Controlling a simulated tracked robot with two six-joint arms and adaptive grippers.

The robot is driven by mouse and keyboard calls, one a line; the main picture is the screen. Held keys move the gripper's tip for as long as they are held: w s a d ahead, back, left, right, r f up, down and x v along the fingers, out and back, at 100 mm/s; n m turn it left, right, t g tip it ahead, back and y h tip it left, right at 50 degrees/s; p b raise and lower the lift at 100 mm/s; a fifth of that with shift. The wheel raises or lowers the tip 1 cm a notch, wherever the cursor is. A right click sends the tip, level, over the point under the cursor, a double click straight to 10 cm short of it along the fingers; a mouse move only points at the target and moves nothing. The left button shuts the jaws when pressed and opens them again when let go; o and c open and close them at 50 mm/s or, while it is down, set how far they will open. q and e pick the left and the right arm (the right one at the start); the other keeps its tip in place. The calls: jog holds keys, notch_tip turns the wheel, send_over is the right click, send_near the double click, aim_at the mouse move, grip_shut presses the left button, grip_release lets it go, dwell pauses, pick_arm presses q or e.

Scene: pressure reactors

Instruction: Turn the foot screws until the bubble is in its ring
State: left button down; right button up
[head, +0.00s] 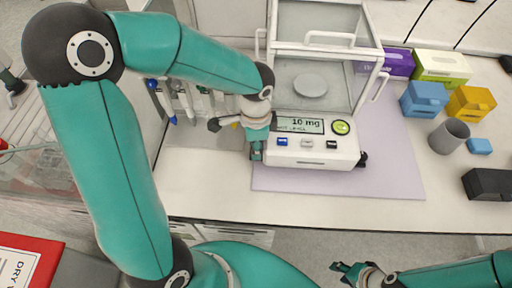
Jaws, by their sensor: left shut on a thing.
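The balance (310,150) stands on a lilac mat with its glass draft shield above. Its display (300,125) reads 10 mg, with a smaller line below ending in "LEVEL". The round green bubble level (341,128) sits right of the display; the bubble's place in its ring is too small to tell. The right foot screw (362,160) is a black knob at the front right corner. My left gripper (256,151) is shut at the front left corner, on the left foot screw, which it hides. My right gripper (346,273) is open and empty, low in front of the bench.
A weighing pan (310,86) is inside the shield. Pipettes (183,102) hang to the left. Purple and green boxes (440,68), blue and yellow boxes (470,104), a grey cup (449,136) and a black case (488,184) stand right. The mat's front strip is clear.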

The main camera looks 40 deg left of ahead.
pick_arm(q)
jog(key=c, duration=0.8)
grip_release()
notch_tip(320, 180, up, 12)
jog(key=shift+w+f, duration=0.1)
